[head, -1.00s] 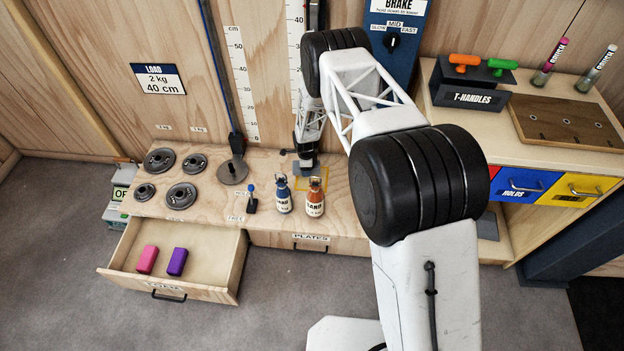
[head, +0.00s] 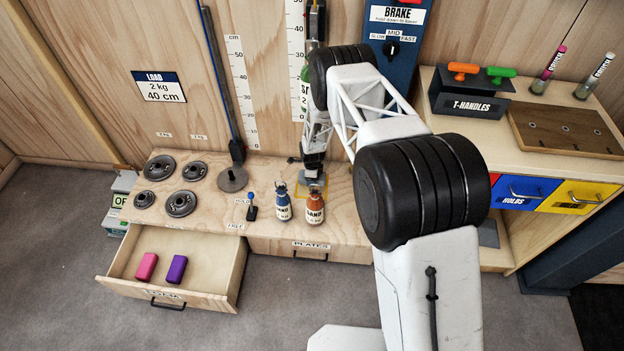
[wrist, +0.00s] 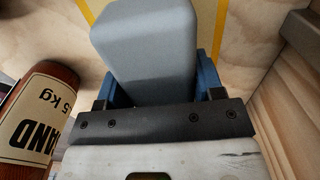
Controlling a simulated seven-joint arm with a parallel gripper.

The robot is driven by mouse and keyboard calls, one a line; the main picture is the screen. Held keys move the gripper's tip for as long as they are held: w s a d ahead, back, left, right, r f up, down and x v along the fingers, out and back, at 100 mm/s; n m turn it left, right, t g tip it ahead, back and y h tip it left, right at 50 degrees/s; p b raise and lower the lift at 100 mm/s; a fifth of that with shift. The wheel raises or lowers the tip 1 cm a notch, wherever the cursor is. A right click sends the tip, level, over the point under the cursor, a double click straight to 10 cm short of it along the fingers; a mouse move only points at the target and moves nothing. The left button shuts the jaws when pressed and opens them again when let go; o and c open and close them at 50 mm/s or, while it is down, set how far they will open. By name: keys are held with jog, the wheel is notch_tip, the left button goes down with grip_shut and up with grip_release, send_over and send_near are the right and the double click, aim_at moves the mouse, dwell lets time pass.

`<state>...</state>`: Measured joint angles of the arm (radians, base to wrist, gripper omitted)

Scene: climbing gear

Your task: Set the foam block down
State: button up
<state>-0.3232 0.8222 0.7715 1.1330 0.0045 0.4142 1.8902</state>
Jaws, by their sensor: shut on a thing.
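The foam block (wrist: 150,50) is a grey, rounded block. In the wrist view it sits between the blue fingers of my gripper (wrist: 152,75), which is shut on it. In the head view my gripper (head: 313,171) points down over the bench, behind the two sand bottles. The block is a small pale patch (head: 312,181) under it there, within a yellow marked square (head: 325,196). Whether the block's underside touches the bench cannot be told.
A blue sand bottle (head: 283,204) and an orange sand bottle (head: 315,206) stand close in front of my gripper. A small blue-knobbed lever (head: 251,206) and round plates (head: 180,203) are to the left. An open drawer (head: 215,270) holds pink and purple blocks.

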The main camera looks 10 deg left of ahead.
jog(key=shift+f, duration=1.9)
jog(key=shift+f, duration=0.1)
jog(key=o, duration=0.9)
jog(key=shift+r, duration=2.85)
